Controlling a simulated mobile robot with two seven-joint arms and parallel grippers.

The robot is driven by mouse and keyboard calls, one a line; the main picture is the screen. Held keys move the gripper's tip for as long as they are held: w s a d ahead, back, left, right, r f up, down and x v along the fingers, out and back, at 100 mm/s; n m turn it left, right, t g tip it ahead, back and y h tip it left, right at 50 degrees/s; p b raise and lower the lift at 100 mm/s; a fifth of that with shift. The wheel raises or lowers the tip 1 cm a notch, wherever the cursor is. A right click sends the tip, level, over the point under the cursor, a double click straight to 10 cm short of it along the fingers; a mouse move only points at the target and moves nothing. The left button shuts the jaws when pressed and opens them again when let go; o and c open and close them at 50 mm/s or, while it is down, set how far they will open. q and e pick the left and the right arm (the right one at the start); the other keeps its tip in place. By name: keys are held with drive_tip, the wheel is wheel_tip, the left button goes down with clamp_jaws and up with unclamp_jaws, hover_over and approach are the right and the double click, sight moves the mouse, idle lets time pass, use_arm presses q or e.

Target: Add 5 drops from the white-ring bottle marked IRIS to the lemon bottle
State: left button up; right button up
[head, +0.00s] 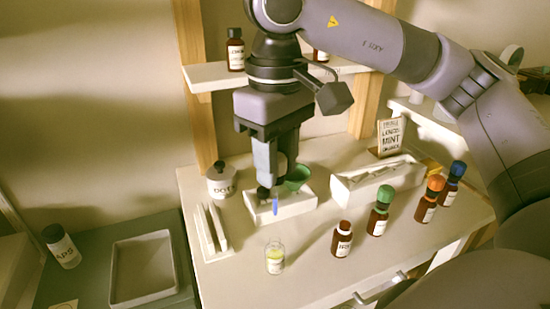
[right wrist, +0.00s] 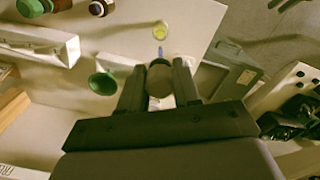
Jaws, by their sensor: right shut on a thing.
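My right gripper (head: 267,188) is shut on a dropper, whose round greyish bulb (right wrist: 160,82) shows between the fingers in the right wrist view. A blue tip (head: 275,206) points down below the fingers. An open clear bottle with yellow liquid (head: 275,259) stands upright on the table, below and in front of the tip, apart from it. Its label is too small to read. My left gripper is not in view.
Brown bottles with green (head: 379,212), orange (head: 428,200) and blue (head: 453,184) caps stand at the right. A green funnel (head: 297,177) sits by a white block (head: 296,208). A white pot (head: 220,184) and upright white panels (head: 207,232) stand left. A shelf (head: 205,78) holds more bottles.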

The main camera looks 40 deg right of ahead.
drive_tip(key=shift+f, duration=0.1)
drive_tip(key=shift+f+b, duration=0.45)
drive_tip(key=shift+b, duration=0.15)
drive_tip(key=shift+f+b, duration=0.75)
drive_tip(key=shift+f, duration=0.15)
drive_tip(key=shift+f+b, duration=0.45)
drive_tip(key=shift+f, duration=0.05)
drive_tip(key=c, duration=0.4)
drive_tip(key=o, duration=0.4)
drive_tip(key=shift+c, duration=0.2)
